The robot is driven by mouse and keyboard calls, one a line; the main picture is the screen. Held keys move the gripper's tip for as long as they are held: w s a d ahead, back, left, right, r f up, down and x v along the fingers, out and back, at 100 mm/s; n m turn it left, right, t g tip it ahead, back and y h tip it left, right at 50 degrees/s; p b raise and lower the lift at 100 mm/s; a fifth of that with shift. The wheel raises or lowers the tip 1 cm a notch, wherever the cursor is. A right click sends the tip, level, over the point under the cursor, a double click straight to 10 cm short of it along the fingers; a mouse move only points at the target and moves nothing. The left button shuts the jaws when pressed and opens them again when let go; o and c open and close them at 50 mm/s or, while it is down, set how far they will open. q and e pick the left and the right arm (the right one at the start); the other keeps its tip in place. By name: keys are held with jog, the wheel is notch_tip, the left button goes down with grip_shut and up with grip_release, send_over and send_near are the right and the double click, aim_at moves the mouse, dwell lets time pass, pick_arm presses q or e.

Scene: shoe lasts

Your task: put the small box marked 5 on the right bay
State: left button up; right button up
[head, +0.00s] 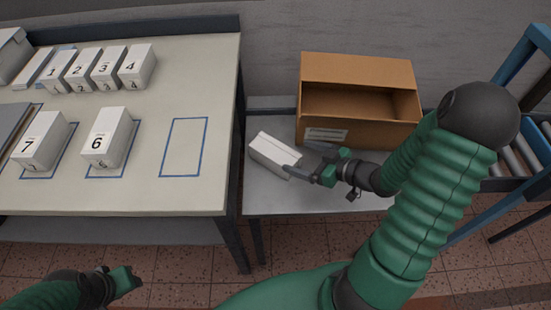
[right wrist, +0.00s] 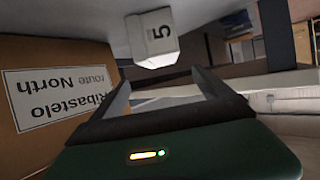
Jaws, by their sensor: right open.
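A small white box (head: 273,154) lies on the low grey bench right of the table. No number shows on it in the head view. In the right wrist view a white box marked 5 (right wrist: 155,40) is just beyond my fingertips. My right gripper (head: 308,161) is open and empty at the box's right end; I cannot tell if it touches. The right bay (head: 184,147), a blue outline on the table, is empty. My left gripper (head: 130,282) is low at the left, away from the boxes; its jaws are unclear.
Boxes marked 6 (head: 108,138) and 7 (head: 40,140) stand in outlines left of the right bay. Several numbered boxes (head: 100,68) stand in a row behind. An open cardboard carton (head: 357,70) is on the bench behind my right gripper. A gap separates table and bench.

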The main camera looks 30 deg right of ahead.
aim_at(277, 151)
jog(key=b+x, duration=0.1)
jog(key=x, duration=0.4)
jog(key=shift+w+a, duration=0.1)
jog(key=shift+a, duration=0.1)
jog(key=b+x, duration=0.1)
jog(key=x, duration=0.1)
jog(key=b+x, duration=0.1)
jog(key=x, duration=0.2)
jog(key=shift+f, duration=0.4)
jog(key=shift+w, duration=0.15)
